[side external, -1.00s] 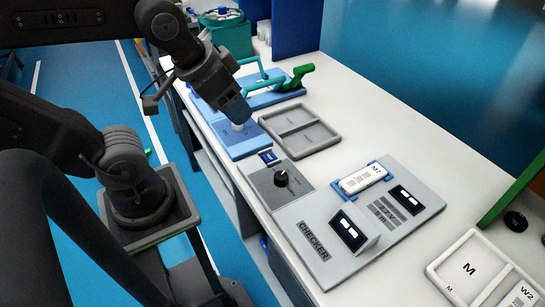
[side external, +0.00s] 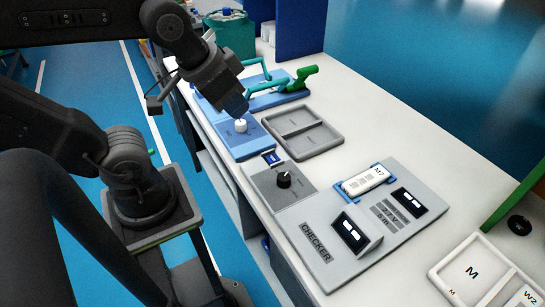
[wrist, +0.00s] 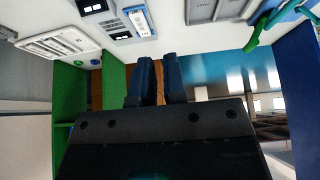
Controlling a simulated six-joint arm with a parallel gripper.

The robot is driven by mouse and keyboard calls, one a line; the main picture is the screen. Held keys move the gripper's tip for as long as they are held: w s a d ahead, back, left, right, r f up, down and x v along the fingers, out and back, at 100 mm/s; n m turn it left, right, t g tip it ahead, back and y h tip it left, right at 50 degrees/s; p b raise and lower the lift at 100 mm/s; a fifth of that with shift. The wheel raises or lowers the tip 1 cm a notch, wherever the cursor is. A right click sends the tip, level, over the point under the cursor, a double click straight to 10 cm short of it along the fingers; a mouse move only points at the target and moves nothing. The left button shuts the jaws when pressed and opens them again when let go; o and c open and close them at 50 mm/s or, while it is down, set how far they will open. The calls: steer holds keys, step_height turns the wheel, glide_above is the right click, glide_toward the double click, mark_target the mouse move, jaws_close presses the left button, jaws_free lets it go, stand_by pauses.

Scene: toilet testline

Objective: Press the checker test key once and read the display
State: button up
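The grey checker (side external: 317,240) lies on the white bench, with its name printed on the near side. One dark display (side external: 350,232) is on its raised block and another (side external: 411,202) is at the right; both have white marks too small to read. A white module labelled M7 (side external: 365,181) sits in the blue cradle between them. I cannot pick out the test key. My gripper (side external: 237,108) is away from the checker, above a white round knob on a blue plate, apparently apart from it. In the wrist view its blue fingers (wrist: 159,80) have a narrow empty gap.
A grey panel with a black dial (side external: 283,180) lies between my gripper and the checker. A white tray marked M (side external: 437,268) is at lower right.

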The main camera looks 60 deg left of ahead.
jaws_close()
stand_by(0.5)
stand_by(0.5)
steer(key=w+a+f+m+t+y, duration=0.2)
steer(key=w+a+f+m, duration=0.1)
steer(key=w+a, duration=0.3)
steer(key=w+a+f+m+t+y, duration=0.2)
steer(key=w+a+f+m, duration=0.1)
steer(key=w+a, duration=0.3)
step_height(320, 180, down, 10)
steer(key=w+d+m+g+h, duration=0.1)
steer(key=d+m+h, duration=0.1)
steer(key=m+h, duration=0.5)
steer(key=shift+f+m+h, duration=0.15)
steer(key=shift+m+h, duration=0.25)
